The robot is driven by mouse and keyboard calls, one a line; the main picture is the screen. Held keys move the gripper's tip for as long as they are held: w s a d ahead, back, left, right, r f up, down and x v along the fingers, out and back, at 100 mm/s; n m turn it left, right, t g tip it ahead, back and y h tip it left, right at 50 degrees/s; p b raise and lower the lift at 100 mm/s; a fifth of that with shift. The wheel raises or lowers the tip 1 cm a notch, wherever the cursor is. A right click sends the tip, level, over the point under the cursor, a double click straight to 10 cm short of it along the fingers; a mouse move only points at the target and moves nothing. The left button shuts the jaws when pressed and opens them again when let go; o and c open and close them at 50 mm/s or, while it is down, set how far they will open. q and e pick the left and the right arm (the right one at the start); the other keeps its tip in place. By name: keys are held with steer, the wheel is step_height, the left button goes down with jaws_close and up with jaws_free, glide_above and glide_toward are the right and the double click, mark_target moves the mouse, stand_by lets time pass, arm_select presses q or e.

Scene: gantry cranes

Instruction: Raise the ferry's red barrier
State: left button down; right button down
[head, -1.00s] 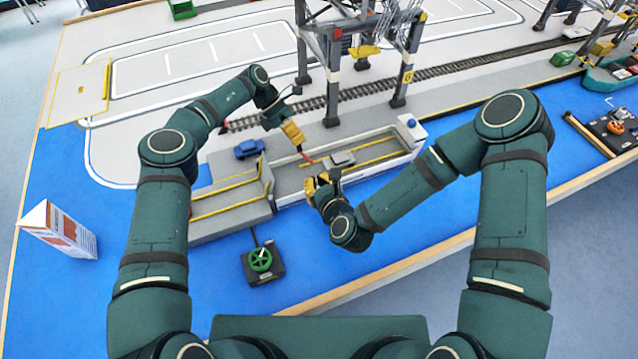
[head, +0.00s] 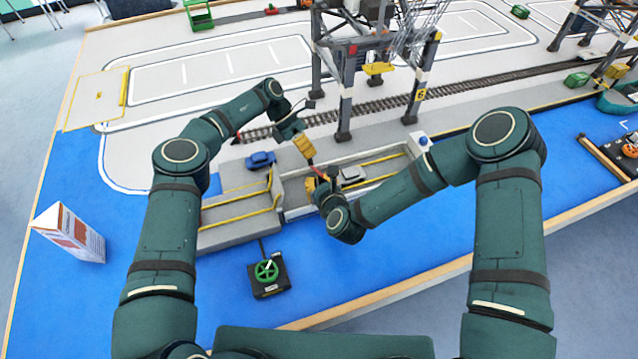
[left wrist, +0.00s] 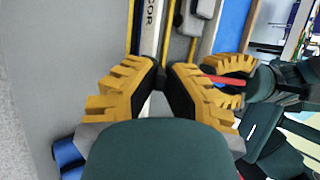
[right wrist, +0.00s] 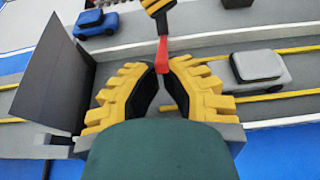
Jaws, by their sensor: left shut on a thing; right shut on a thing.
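The red barrier is a thin red bar at the ferry (head: 405,160). In the head view only a short piece of the barrier (head: 317,172) shows, between my two grippers. My left gripper (head: 306,151) is shut on its far part, above the grey deck. In the left wrist view the barrier (left wrist: 226,80) runs out to the right from my shut left gripper (left wrist: 165,75). My right gripper (head: 316,184) is shut on the near part. In the right wrist view the barrier (right wrist: 162,52) stands up from between my right fingertips (right wrist: 164,72). Its ends are hidden by the fingers.
A pale grey car (head: 353,174) stands on the deck right of my grippers. A blue car (head: 260,160) stands to the left. A dark upright panel (right wrist: 48,75) is left of my right gripper. A box with a green wheel (head: 266,270) is in front. Gantry legs (head: 346,95) rise behind.

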arm_select(q)
steer(key=shift+f, duration=0.1)
arm_select(e)
steer(key=shift+w+r, duration=0.2)
steer(key=shift+r, duration=0.15)
arm_select(q)
steer(key=c, duration=1.1)
jaws_free()
steer(key=shift+o, duration=0.2)
